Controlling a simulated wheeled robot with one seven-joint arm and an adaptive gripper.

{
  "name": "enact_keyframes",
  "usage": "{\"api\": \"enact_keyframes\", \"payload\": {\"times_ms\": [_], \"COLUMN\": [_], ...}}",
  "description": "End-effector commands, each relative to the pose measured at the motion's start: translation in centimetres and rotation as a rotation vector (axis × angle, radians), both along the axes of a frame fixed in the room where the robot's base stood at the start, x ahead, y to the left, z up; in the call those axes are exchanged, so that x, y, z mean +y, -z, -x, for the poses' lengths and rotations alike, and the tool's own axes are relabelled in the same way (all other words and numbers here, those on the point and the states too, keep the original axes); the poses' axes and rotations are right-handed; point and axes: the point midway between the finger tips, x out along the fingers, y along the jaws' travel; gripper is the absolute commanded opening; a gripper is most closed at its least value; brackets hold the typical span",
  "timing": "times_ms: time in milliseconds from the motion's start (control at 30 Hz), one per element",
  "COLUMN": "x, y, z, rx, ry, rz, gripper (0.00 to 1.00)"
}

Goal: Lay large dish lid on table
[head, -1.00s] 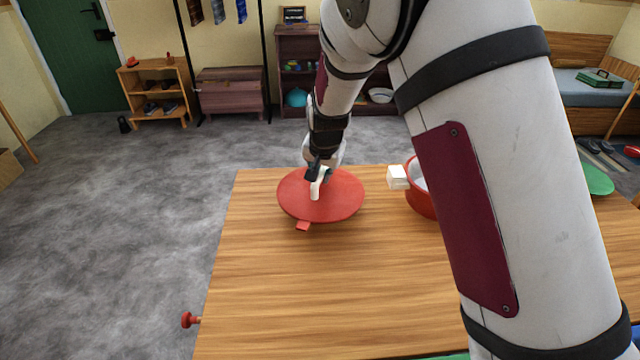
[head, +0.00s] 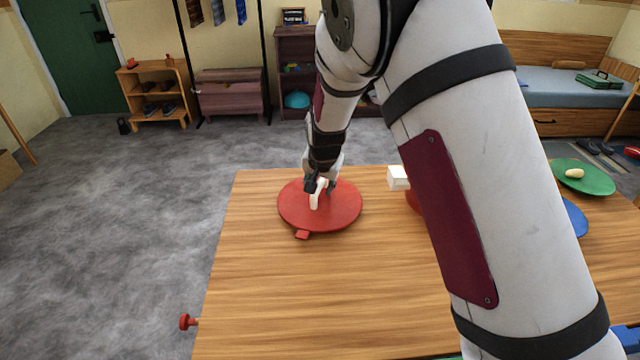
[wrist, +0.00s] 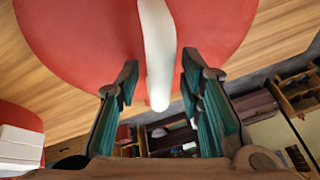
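The large round red dish lid (head: 345,215) lies flat at the back left of the wooden table, with a white handle (head: 315,197) standing on top. A small red tab (head: 302,235) shows at its front edge. My gripper (head: 322,187) is at the handle. In the wrist view the lid (wrist: 80,40) fills the top, and the handle (wrist: 158,60) lies between my two fingers (wrist: 160,72). A narrow gap shows on each side of the handle, so the gripper looks open around it.
The wooden table (head: 270,290) is clear in front of the lid. A white block (head: 397,178) and a red container (head: 412,200), mostly hidden by my arm, stand to the right. A green plate (head: 590,180) with a yellowish item lies at the far right, near a blue plate (head: 575,218).

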Motion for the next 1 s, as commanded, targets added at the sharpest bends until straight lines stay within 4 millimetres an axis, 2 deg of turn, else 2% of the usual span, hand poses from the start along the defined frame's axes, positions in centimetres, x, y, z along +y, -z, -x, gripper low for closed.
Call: {"api": "enact_keyframes", "payload": {"times_ms": [233, 367, 800, 1000], "x": [0.0, 0.0, -0.1, -0.2], "y": [-0.1, -1.0, -8.6, -10.7], "z": [0.0, 0.2, 3.8, 4.8], "rx": [0.000, -0.001, -0.002, -0.001], "ry": [0.000, 0.000, -0.002, -0.001], "rz": [0.000, 0.000, -0.002, 0.000], "gripper": [0.35, 0.35, 0.35, 0.35]}}
